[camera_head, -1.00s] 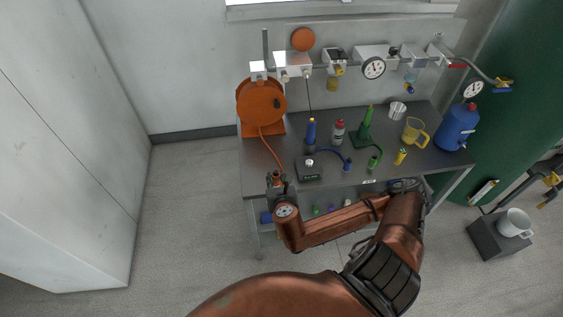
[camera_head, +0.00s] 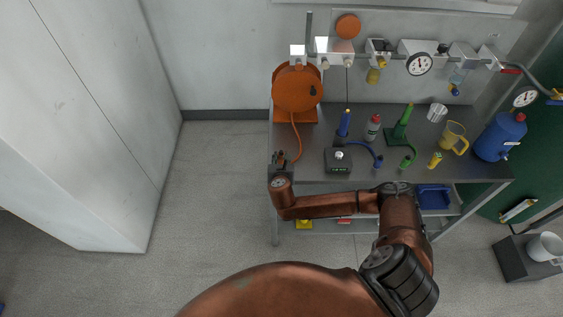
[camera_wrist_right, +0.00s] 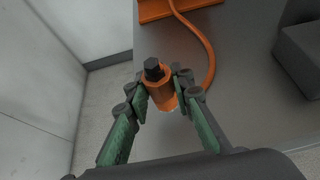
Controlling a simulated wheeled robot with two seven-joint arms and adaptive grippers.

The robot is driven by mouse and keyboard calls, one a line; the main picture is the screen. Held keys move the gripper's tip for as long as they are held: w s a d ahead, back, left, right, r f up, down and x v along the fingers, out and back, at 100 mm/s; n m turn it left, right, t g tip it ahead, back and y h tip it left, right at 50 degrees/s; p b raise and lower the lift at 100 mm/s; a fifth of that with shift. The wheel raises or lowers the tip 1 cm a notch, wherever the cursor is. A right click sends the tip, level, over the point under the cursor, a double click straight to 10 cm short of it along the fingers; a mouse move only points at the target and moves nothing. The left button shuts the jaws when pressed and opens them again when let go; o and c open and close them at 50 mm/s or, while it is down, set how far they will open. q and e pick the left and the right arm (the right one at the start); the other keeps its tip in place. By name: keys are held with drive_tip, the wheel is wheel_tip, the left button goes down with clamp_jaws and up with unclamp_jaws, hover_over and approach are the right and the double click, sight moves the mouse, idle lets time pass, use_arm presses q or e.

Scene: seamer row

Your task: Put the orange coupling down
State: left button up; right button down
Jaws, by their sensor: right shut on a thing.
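The orange coupling (camera_wrist_right: 160,87) is an orange cylinder with a black tip, joined by its look to the orange hose (camera_wrist_right: 205,45), though the join is hidden. My right gripper (camera_wrist_right: 161,92) is shut on it, with a green-padded finger on each side, at the left front edge of the grey bench. In the head view my right gripper (camera_head: 279,160) is small, and the coupling is hard to make out there. The orange hose also shows in the head view (camera_head: 297,135), running down from the orange reel (camera_head: 297,88). My left gripper is not in view.
On the bench (camera_head: 315,165) stand a dark box (camera_head: 338,160), a blue-topped tool (camera_head: 344,122), a red-capped bottle (camera_head: 373,128), a green stand (camera_head: 398,135) and a yellow jug (camera_head: 453,137). Bare bench lies between reel and dark box. Open floor lies left of the bench.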

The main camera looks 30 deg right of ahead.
sight(281, 161)
wheel_tip(281, 161, down, 3)
drive_tip(key=shift+r, duration=0.1)
drive_tip(key=shift+s, duration=0.1)
drive_tip(key=c, duration=1.7)
unclamp_jaws()
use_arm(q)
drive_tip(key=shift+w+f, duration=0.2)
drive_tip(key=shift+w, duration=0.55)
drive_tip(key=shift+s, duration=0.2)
use_arm(e)
drive_tip(key=shift+s+a, duration=0.15)
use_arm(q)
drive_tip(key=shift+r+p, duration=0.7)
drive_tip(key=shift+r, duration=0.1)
use_arm(e)
drive_tip(key=v, duration=1.1)
drive_tip(key=shift+s+r, duration=0.15)
drive_tip(key=shift+s, duration=0.1)
drive_tip(key=shift+a, duration=0.1)
